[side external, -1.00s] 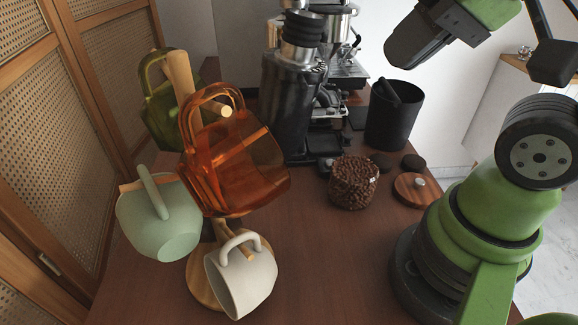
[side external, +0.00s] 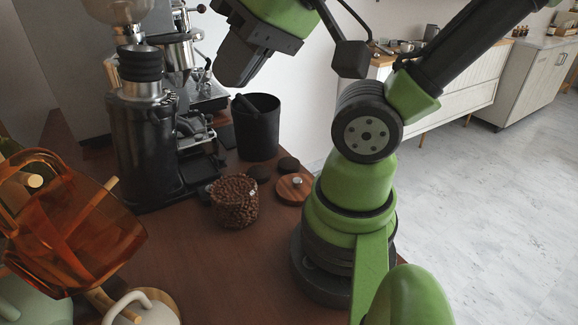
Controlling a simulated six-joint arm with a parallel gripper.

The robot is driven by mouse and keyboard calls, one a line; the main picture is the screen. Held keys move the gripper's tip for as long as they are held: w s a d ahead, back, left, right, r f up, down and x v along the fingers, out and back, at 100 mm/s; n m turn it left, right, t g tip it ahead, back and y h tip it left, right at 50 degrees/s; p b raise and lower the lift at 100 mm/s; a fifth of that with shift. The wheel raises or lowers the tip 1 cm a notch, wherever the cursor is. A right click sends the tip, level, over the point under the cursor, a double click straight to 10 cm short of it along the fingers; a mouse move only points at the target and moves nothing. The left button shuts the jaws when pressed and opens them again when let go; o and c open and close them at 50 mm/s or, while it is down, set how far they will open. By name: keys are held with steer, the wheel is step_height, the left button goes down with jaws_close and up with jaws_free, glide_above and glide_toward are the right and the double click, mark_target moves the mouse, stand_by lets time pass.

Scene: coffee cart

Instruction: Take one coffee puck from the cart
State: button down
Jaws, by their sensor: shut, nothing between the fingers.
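Two dark round coffee pucks lie on the wooden cart top (side external: 225,275): one puck (side external: 288,164) just behind the wooden lid and one puck (side external: 259,173) behind the jar's right side. A further dark object (side external: 205,194) at the jar's left is partly hidden, and I cannot tell if it is a puck. My gripper (side external: 228,78) is at the top of the view, shut and empty. It is above and apart from the pucks, in front of the coffee machine's right side.
A jar of coffee beans (side external: 234,203) stands beside the pucks, with a wooden lid (side external: 293,190) to its right. A black bin (side external: 257,135) stands behind. The grinder (side external: 145,135) and espresso machine (side external: 200,90) are at left. An orange glass mug (side external: 75,235) hangs front left. The front middle is clear.

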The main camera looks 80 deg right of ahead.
steer(key=shift+c, duration=1.1)
jaws_free()
steer(key=w+d+f+m+g+h, duration=0.2)
steer(key=w+d, duration=0.3)
steer(key=d, duration=0.1)
steer(key=m+g, duration=0.5)
glide_above(290, 164)
step_height(290, 164, down, 19)
step_height(290, 164, down, 4)
steer(key=shift+d+r, duration=0.1)
steer(key=shift+d, duration=0.05)
steer(key=shift+f, duration=3.15)
